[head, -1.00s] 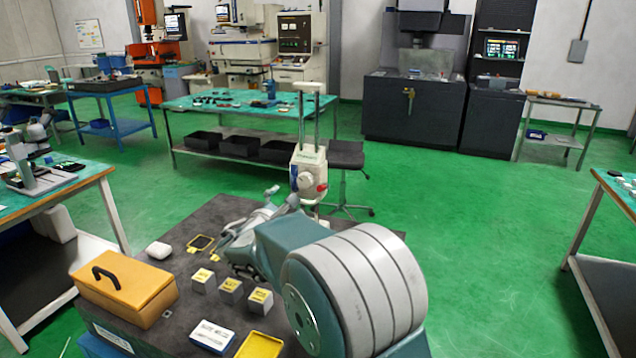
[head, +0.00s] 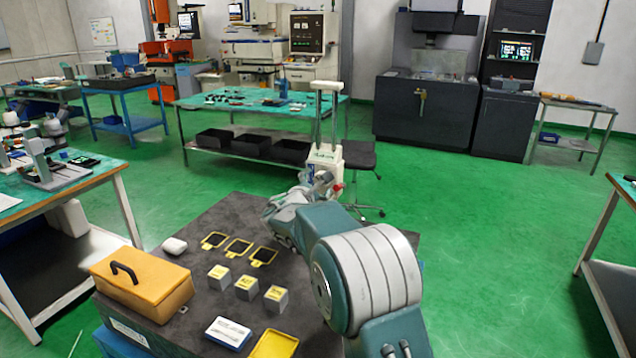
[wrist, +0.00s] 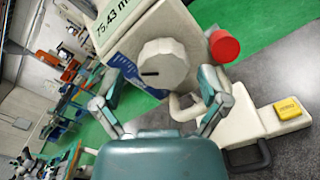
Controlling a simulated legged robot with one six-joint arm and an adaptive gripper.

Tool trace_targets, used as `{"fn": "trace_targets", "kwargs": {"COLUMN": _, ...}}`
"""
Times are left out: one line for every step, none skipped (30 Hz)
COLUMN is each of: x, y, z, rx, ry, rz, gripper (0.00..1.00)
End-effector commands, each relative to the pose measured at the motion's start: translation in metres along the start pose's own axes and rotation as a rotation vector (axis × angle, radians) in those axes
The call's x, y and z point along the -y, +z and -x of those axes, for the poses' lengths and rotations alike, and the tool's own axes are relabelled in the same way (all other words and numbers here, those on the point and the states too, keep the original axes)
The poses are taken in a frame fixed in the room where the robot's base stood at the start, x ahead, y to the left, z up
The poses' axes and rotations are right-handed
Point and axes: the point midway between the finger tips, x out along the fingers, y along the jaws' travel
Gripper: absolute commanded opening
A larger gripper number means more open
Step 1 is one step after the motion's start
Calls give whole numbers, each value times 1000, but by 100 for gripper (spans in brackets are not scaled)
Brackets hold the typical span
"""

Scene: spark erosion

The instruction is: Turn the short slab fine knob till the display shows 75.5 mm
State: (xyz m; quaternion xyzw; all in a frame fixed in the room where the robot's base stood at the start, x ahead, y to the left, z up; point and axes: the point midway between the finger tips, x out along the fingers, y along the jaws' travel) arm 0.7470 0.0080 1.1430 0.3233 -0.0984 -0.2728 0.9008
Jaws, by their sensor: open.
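A white height gauge (head: 326,152) with two upright posts stands at the far edge of the dark table. In the wrist view its display (wrist: 118,27) reads 75.43, with the unit partly cut off. Below the display is a round pale knob (wrist: 163,64) with a dark mark. A red knob (wrist: 224,46) sticks out to its right. My gripper (wrist: 164,68) is open, one finger on each side of the pale knob; I cannot tell whether they touch it. In the head view my gripper (head: 318,186) is in front of the gauge and partly hides it.
The dark table (head: 215,325) holds an orange case (head: 140,285), several grey blocks (head: 246,287), yellow-framed pieces (head: 238,247) and a yellow tray (head: 274,344). A stool (head: 357,155) stands behind the gauge.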

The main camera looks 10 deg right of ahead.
Motion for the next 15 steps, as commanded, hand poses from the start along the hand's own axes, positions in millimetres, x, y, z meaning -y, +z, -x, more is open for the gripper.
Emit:
{"fn": "trace_targets", "kwargs": {"x": 1, "y": 1, "z": -2, "rx": 1, "ry": -1, "rz": 0, "gripper": 93}}
{"fn": "trace_targets", "kwargs": {"x": 1, "y": 1, "z": -3, "rx": 0, "ry": -1, "rz": -1, "gripper": 93}}
{"fn": "trace_targets", "kwargs": {"x": 2, "y": 1, "z": -3, "rx": 0, "ry": -1, "rz": -1, "gripper": 93}}
{"fn": "trace_targets", "kwargs": {"x": 2, "y": 1, "z": -3, "rx": 0, "ry": -1, "rz": -1, "gripper": 93}}
{"fn": "trace_targets", "kwargs": {"x": 2, "y": 2, "z": -3, "rx": 0, "ry": -1, "rz": -1, "gripper": 93}}
{"fn": "trace_targets", "kwargs": {"x": 2, "y": 1, "z": -3, "rx": 0, "ry": -1, "rz": -1, "gripper": 93}}
{"fn": "trace_targets", "kwargs": {"x": 1, "y": 1, "z": -3, "rx": 0, "ry": -1, "rz": -1, "gripper": 93}}
{"fn": "trace_targets", "kwargs": {"x": 1, "y": 1, "z": -2, "rx": 0, "ry": -1, "rz": -1, "gripper": 89}}
{"fn": "trace_targets", "kwargs": {"x": 1, "y": 1, "z": -2, "rx": 0, "ry": -1, "rz": -1, "gripper": 71}}
{"fn": "trace_targets", "kwargs": {"x": 0, "y": 1, "z": -2, "rx": 0, "ry": -1, "rz": 0, "gripper": 58}}
{"fn": "trace_targets", "kwargs": {"x": 0, "y": 0, "z": -2, "rx": 1, "ry": 0, "rz": 0, "gripper": 44}}
{"fn": "trace_targets", "kwargs": {"x": 0, "y": 0, "z": -2, "rx": 0, "ry": 0, "rz": 0, "gripper": 26}}
{"fn": "trace_targets", "kwargs": {"x": 0, "y": 0, "z": -2, "rx": 0, "ry": 0, "rz": 0, "gripper": 13}}
{"fn": "trace_targets", "kwargs": {"x": 0, "y": 0, "z": -2, "rx": 0, "ry": -1, "rz": 0, "gripper": 12}}
{"fn": "trace_targets", "kwargs": {"x": 0, "y": 0, "z": -2, "rx": 0, "ry": -1, "rz": 0, "gripper": 12}}
